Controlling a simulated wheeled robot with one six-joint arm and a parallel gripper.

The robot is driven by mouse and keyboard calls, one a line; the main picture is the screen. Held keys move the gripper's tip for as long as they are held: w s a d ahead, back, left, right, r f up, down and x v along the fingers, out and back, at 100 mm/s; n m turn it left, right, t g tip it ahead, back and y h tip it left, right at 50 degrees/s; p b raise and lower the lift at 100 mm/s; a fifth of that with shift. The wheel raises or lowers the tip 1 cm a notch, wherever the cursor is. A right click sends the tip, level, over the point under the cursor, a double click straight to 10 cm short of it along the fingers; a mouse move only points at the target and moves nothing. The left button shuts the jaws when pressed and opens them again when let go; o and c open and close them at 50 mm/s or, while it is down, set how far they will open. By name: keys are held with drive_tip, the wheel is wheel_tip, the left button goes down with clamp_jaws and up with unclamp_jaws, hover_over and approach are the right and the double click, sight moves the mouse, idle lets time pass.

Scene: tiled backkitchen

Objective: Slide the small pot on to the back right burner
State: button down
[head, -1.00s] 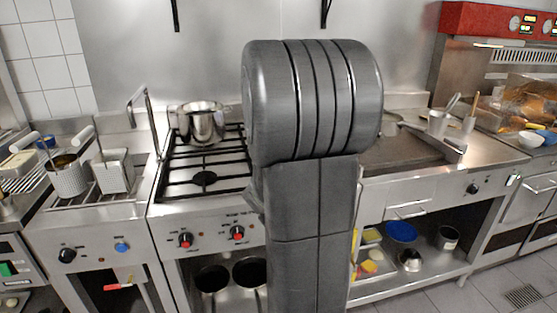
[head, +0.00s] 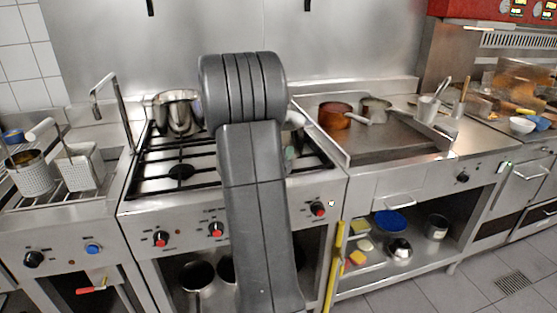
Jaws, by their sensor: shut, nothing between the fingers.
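A shiny steel pot (head: 178,114) stands upright on the back left burner of the gas stove (head: 130,205). The back right burner is largely hidden behind my dark grey arm. My gripper does not show clearly; the arm's upper bend and link cover the middle of the stove. A pale rounded piece and a small greenish part show just right of the arm, above the right side of the grate; I cannot tell what they are.
Right of the stove, a copper pot (head: 335,116) and a steel saucepan (head: 374,110) stand on the griddle (head: 390,140). Fryer baskets (head: 82,167) stand on the left. A yellow upright bar (head: 334,262) is at the stove's lower right. The front left burner (head: 181,172) is bare.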

sight(289, 143)
drive_tip(key=shift+w+a, duration=0.4)
drive_tip(key=shift+w, duration=0.45)
drive_tip(key=shift+w+a, duration=0.35)
drive_tip(key=shift+w, duration=0.45)
drive_tip(key=shift+w, duration=0.1)
